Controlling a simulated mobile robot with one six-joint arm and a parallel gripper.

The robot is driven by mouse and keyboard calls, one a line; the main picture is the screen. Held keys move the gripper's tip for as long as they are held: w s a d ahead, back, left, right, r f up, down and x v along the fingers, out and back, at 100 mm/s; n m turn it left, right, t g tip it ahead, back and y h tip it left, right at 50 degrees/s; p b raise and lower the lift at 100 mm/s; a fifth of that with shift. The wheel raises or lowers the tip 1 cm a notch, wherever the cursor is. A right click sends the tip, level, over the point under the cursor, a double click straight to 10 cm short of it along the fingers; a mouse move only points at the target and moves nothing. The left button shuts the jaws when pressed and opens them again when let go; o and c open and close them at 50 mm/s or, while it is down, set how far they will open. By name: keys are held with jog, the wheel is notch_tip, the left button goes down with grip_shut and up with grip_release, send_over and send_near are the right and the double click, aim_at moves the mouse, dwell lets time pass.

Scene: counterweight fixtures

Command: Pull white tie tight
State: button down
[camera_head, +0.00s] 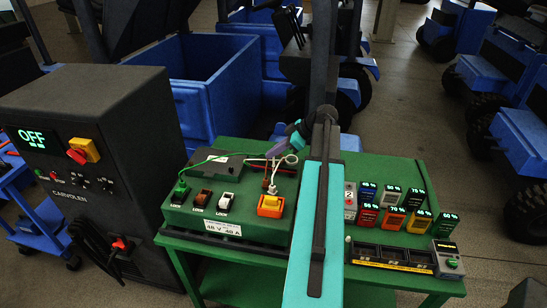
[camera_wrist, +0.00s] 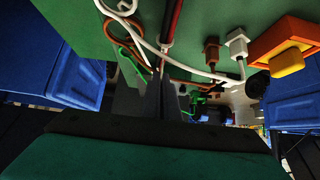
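The white tie (camera_head: 291,159) shows in the head view as a small pale loop above the back edge of the green fixture, beside my gripper. In the wrist view, a white loop (camera_wrist: 117,7) is at the top left, with a thin white strand running down towards the dark fingertips of my gripper (camera_wrist: 162,80). The fingertips are close together near the cables. I cannot tell whether the strand is between them or behind them. In the head view my arm hides part of the fixture, and the fingers are too small to judge.
The green fixture (camera_head: 250,232) carries green, brown and white plugs and an orange connector (camera_head: 270,206). Red, black and white cables cross near my fingers. Percent-labelled blocks (camera_head: 392,215) stand to the right. A dark cabinet (camera_head: 100,110) reading OFF is at left, a blue bin (camera_head: 205,95) behind.

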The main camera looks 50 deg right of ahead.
jog(key=shift+r, duration=0.15)
jog(key=c, duration=2)
grip_release()
jog(key=shift+d, duration=0.1)
jog(key=shift+b+v, duration=2.3)
jog(key=shift+v, duration=4.6)
jog(key=shift+s, duration=0.1)
